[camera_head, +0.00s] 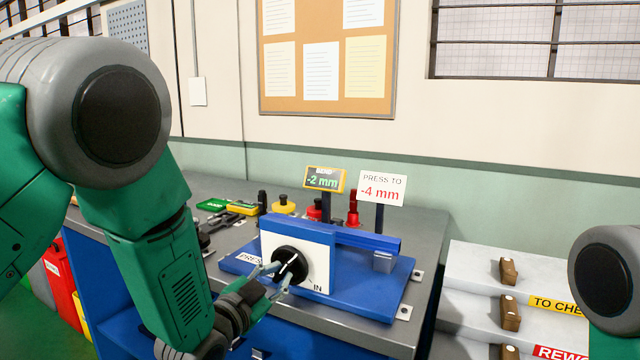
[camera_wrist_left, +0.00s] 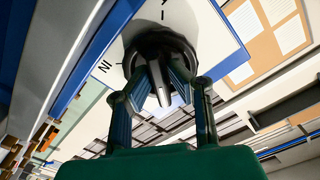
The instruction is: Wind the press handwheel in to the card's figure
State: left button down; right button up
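The press (camera_head: 345,268) is a blue unit on the grey bench, with a white front plate marked IN at its lower right. Its black round handwheel (camera_head: 289,263) is on that plate and shows in the wrist view (camera_wrist_left: 160,38). My left gripper (camera_head: 283,275) has its fingers at the handwheel; the left wrist view shows them (camera_wrist_left: 162,82) on both sides of its grip, closed in on it. The yellow-framed display (camera_head: 324,180) reads -2 mm. The white card (camera_head: 381,188) reads PRESS TO -4 mm. My right gripper is out of view.
Yellow and red knobbed items (camera_head: 284,205) and small tools stand behind the press on the bench (camera_head: 425,235). A white rack (camera_head: 480,275) with brown blocks and labels stands to the right. Red and yellow bins (camera_head: 62,285) are at the left.

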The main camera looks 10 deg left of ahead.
pick_arm(q)
jog(key=shift+d+r, duration=0.15)
jog(key=shift+d, duration=0.05)
jog(key=m+b, duration=0.1)
jog(key=m, duration=0.2)
jog(key=shift+r, duration=0.1)
jog(key=c, duration=1.5)
grip_release()
jog(key=shift+w+a, duration=0.1)
jog(key=shift+c, duration=0.2)
jog(key=shift+o, duration=0.5)
jog(key=v, duration=0.7)
